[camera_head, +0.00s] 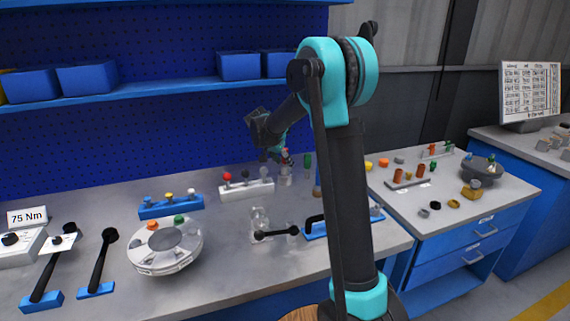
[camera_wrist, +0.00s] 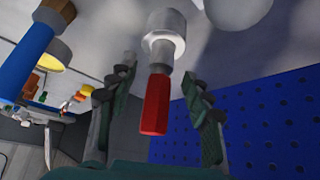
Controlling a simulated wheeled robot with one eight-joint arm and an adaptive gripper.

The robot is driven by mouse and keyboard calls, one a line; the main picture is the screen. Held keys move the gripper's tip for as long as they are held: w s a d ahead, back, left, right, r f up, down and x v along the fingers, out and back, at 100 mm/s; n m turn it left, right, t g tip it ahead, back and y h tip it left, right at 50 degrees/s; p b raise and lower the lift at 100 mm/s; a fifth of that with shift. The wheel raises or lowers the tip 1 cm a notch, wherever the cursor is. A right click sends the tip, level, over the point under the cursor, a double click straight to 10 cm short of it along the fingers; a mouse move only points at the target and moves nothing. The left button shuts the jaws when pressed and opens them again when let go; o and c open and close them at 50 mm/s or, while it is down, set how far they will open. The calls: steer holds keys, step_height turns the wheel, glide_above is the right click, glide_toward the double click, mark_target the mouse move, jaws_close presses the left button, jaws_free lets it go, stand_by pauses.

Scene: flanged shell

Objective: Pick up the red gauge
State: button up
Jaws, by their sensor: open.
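The red gauge (camera_wrist: 155,105) shows in the wrist view as a red grip with a grey shaft that runs into a pale round collar. In the head view its small red top (camera_head: 285,151) shows beside my gripper (camera_head: 277,157), above a pale stand on the workbench. In the wrist view my gripper (camera_wrist: 160,79) is open, with one toothed finger on each side of the red grip. Gaps show between the grip and both fingers, so it is not clamped. In the head view my fingers are small and partly hidden.
A white rack (camera_head: 247,190) with knobbed pieces stands just left of the gauge. A green-topped piece (camera_head: 307,161) stands close on the right. A blue rack (camera_head: 171,206) and a round flanged shell (camera_head: 166,247) are farther left. The blue pegboard (camera_head: 150,140) rises behind.

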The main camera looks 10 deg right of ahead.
steer(key=shift+x, duration=1.2)
jaws_close()
